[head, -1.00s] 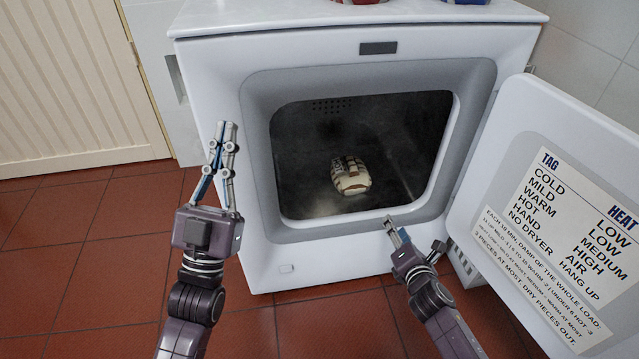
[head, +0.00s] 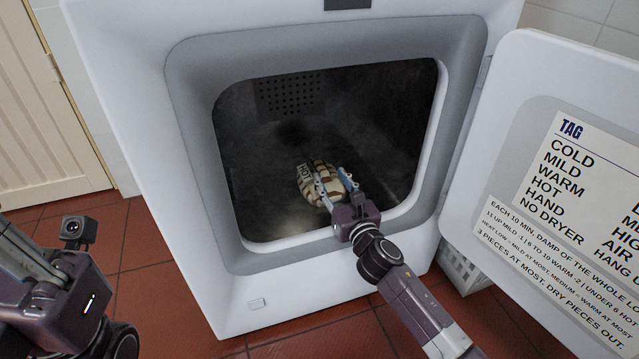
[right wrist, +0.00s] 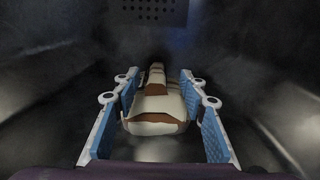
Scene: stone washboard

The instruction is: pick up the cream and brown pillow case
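The cream and brown pillow case (head: 314,182) lies bundled on the floor of the open dryer's dark drum. My right gripper (head: 334,184) reaches through the dryer opening and is at the near right side of the bundle. In the right wrist view the pillow case (right wrist: 156,104) sits between the two open blue-padded fingers (right wrist: 158,108), with a narrow gap visible on the sides. The far end of the bundle is partly hidden. My left gripper (head: 40,262) is at the lower left, outside the dryer; its fingers are not clearly shown.
The white dryer (head: 140,130) has a grey rim (head: 195,160) around its opening. Its door (head: 505,140) is swung open to the right and carries a text label. A white basket (head: 462,272) stands beneath the door. Red tiled floor (head: 150,290) is clear at the left.

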